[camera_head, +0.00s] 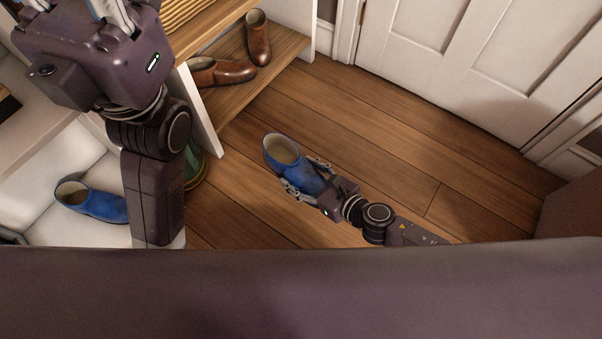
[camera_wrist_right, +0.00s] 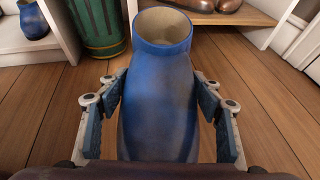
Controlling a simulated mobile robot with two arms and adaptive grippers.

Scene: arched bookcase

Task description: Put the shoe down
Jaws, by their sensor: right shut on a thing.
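A blue shoe (camera_head: 296,163) with a pale lining is in the middle of the head view, over the wooden floor. My right gripper (camera_head: 309,177) is shut on its toe end, a finger on each side. In the right wrist view the shoe (camera_wrist_right: 158,95) is upright between the pads of the right gripper (camera_wrist_right: 158,120), its opening facing away from me. I cannot tell whether its sole touches the floor. A second blue shoe (camera_head: 93,203) rests on a white shelf at the left. My left arm is at the upper left; its gripper's fingers are cut off by the top edge.
Brown shoes (camera_head: 222,72) are on a low wooden shelf (camera_head: 262,82) at the back. A green bin (camera_wrist_right: 97,27) stands beside the shelves. A white door (camera_head: 465,60) is at the back right. The wooden floor (camera_head: 400,150) between is clear.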

